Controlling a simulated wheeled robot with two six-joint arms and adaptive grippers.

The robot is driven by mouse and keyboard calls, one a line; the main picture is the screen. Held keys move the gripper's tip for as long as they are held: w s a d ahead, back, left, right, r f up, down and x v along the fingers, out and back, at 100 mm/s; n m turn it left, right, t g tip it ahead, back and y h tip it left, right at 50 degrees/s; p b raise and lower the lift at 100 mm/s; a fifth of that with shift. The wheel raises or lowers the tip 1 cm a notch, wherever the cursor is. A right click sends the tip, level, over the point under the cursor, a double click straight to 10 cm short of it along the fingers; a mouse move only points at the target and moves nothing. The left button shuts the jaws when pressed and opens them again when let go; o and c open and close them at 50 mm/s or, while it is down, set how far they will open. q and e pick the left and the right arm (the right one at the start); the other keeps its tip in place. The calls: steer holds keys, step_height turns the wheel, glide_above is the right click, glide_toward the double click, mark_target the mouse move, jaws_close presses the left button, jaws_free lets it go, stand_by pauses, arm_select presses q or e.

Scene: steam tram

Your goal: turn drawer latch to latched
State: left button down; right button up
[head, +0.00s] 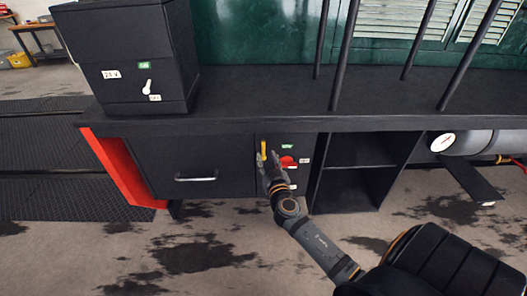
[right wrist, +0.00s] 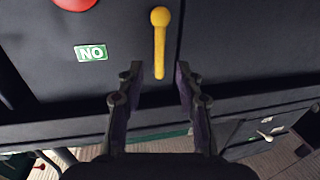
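The drawer (head: 150,160) has a dark front with a silver bar handle (head: 195,179) and looks shut. A yellow lever (head: 263,150), which looks like the drawer latch, sits just right of the drawer front. In the right wrist view the yellow lever (right wrist: 160,48) runs straight from its round end at the top down towards the fingers. My right gripper (head: 265,170) is at the lever in the head view. In the right wrist view its fingers (right wrist: 159,75) are open, one on each side of the lever's lower end, with gaps visible. My left gripper is not in view.
A red knob (head: 287,161) and a green label (head: 287,146) are right of the lever; the green label (right wrist: 91,53) reads NO in the wrist view. An open shelf (head: 350,185) stands further right. A dark box with a white lever (head: 147,87) stands on the bench top.

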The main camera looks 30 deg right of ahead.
mark_target(264, 149)
steer(key=shift+x, duration=1.95)
steer(key=shift+c, duration=0.5)
jaws_close()
